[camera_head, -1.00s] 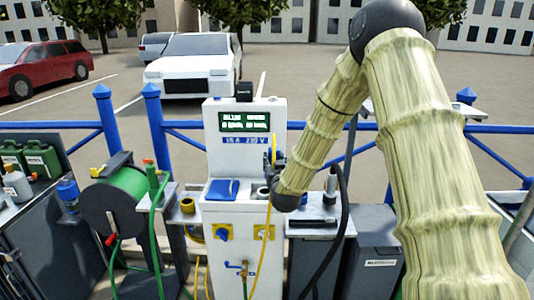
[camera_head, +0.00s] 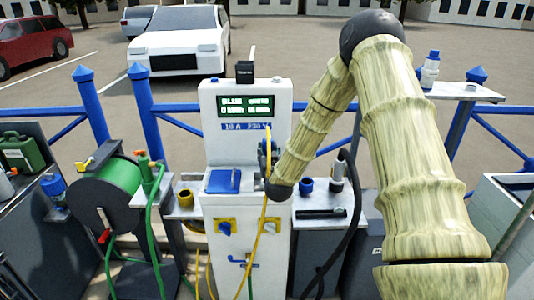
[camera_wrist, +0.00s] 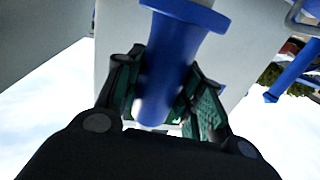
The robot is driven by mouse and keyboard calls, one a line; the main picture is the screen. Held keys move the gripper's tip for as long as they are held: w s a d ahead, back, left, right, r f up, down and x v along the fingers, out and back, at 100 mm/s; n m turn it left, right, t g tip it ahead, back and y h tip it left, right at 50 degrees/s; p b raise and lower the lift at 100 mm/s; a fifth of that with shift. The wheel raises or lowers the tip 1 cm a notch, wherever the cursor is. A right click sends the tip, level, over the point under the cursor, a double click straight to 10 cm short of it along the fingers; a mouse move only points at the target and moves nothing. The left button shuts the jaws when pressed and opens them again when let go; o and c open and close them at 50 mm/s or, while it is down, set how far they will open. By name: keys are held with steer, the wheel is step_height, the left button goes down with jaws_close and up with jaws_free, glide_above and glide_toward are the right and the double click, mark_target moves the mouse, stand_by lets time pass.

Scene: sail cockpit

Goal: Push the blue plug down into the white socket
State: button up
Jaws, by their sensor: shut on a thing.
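In the wrist view, the blue plug (camera_wrist: 166,75), a cylinder with a wide flange at one end, sits between the green-padded fingers of my gripper (camera_wrist: 160,85), which are shut on it. In the head view, my gripper (camera_head: 266,158) is at the front of the white pedestal, largely behind my forearm. A yellow cable hangs down from it. The white socket cannot be made out clearly now; the right part of the shelf is hidden by my wrist.
The white pedestal (camera_head: 216,150) has a lit display. A green hose reel (camera_head: 110,180) stands to its left. A blue cup-like part (camera_head: 306,185) and a black hose are on the grey side shelf to the right. A blue railing (camera_head: 177,112) runs behind.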

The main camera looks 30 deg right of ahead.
steer(key=shift+s+d+f+b, duration=0.1)
steer(key=shift+s+f+b, duration=0.1)
steer(key=shift+f, duration=0.15)
steer(key=shift+s+d+f+b, duration=0.1)
steer(key=shift+f+b, duration=0.05)
steer(key=shift+f, duration=0.15)
steer(key=shift+d+f+b, duration=0.1)
steer(key=shift+f+b, duration=0.3)
steer(key=shift+f, duration=0.35)
steer(key=shift+w+f+b, duration=0.1)
steer(key=shift+f+b, duration=0.85)
steer(key=shift+f, duration=0.7)
steer(key=shift+f+b, duration=0.45)
steer(key=shift+f, duration=0.1)
steer(key=o, duration=1)
steer(key=shift+s, duration=0.2)
steer(key=shift+p+v, duration=0.35)
steer(key=shift+v, duration=5.2)
